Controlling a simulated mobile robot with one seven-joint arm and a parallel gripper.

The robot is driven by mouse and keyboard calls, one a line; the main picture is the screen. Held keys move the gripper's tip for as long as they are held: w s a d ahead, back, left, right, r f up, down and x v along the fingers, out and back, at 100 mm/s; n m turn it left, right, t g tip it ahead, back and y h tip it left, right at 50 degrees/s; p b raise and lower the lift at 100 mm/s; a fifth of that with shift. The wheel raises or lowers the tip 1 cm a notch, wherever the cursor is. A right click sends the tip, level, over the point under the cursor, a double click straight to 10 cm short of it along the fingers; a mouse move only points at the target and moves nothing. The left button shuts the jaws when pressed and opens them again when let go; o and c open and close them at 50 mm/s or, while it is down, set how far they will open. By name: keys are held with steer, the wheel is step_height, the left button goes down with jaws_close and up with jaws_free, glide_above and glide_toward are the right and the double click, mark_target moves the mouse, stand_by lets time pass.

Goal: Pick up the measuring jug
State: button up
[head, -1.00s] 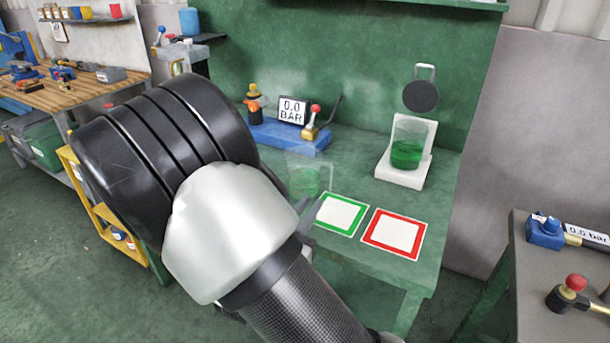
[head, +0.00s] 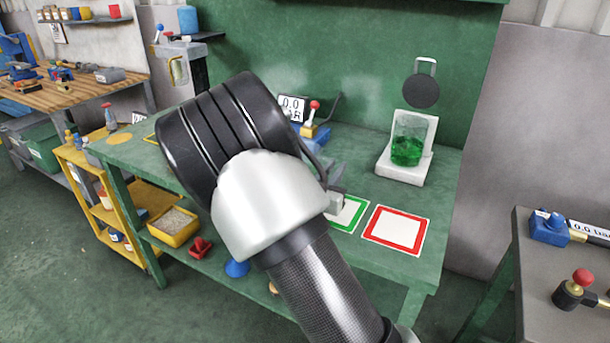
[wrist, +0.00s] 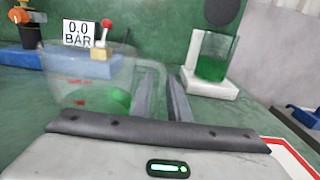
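The measuring jug (wrist: 88,82) is clear, with red markings and green content. It stands on the green bench in the left half of the wrist view, its handle (wrist: 158,75) facing right. In the head view my arm hides it. My gripper (wrist: 163,98) has its two grey fingers apart, with a narrow gap, right at the handle. The handle's outer bar appears near the gap; I cannot tell whether it lies between the fingers or touches them. In the head view my gripper (head: 335,188) is partly hidden behind my wrist, above the bench near the green-framed card.
A glass beaker (head: 407,145) with green liquid stands on a white stand (head: 400,176) at the back right. Green-framed (head: 349,212) and red-framed (head: 397,231) cards lie in front. A gauge display (wrist: 78,33) and a red-knobbed lever (wrist: 104,36) stand behind the jug.

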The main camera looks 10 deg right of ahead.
steer(key=shift+x, duration=0.75)
jaws_close()
stand_by(0.9)
